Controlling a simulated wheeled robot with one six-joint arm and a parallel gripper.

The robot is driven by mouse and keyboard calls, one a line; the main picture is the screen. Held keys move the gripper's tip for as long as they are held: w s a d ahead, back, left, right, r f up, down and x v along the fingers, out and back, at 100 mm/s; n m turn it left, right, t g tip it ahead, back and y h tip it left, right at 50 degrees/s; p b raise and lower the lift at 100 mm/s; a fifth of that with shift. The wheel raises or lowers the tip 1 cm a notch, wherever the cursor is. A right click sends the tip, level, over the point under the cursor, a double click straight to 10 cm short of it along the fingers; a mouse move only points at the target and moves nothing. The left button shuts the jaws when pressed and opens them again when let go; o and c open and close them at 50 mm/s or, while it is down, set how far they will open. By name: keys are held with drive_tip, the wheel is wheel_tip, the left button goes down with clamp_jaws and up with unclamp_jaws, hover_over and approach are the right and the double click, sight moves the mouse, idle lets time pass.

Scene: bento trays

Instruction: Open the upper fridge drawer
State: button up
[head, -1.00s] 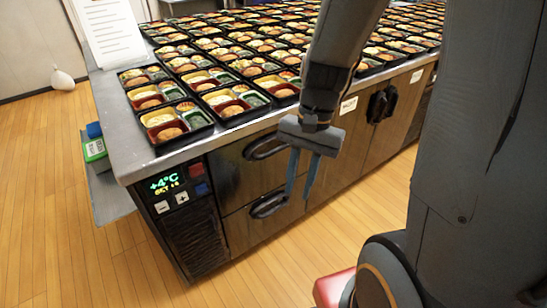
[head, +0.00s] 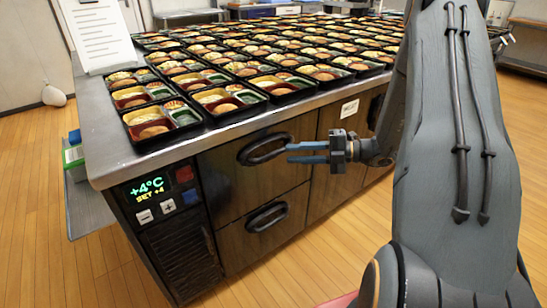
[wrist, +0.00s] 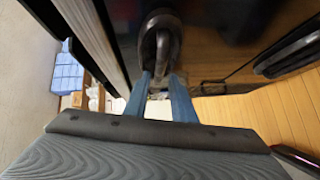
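The upper fridge drawer (head: 232,180) is a dark front under the steel counter, and it looks shut. Its black loop handle (head: 264,149) runs across its upper part. My gripper (head: 289,153) points left, its two blue fingers apart, with the tips at the right end of the handle. In the wrist view the handle (wrist: 160,38) lies straight ahead, its near end at the gap between the fingertips (wrist: 161,77). I cannot tell whether the fingers touch it. The lower drawer (head: 240,243) with its own handle (head: 267,216) looks shut.
Many bento trays (head: 160,122) cover the counter (head: 108,158) above the drawers. A control panel (head: 155,195) reading +4°C is left of the drawers. A paper sheet (head: 95,35) stands at the counter's left corner. Wooden floor (head: 305,262) in front is free.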

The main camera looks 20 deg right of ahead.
sight(278, 154)
drive_tip(key=x, duration=0.7)
drive_tip(key=shift+a, duration=0.15)
clamp_jaws()
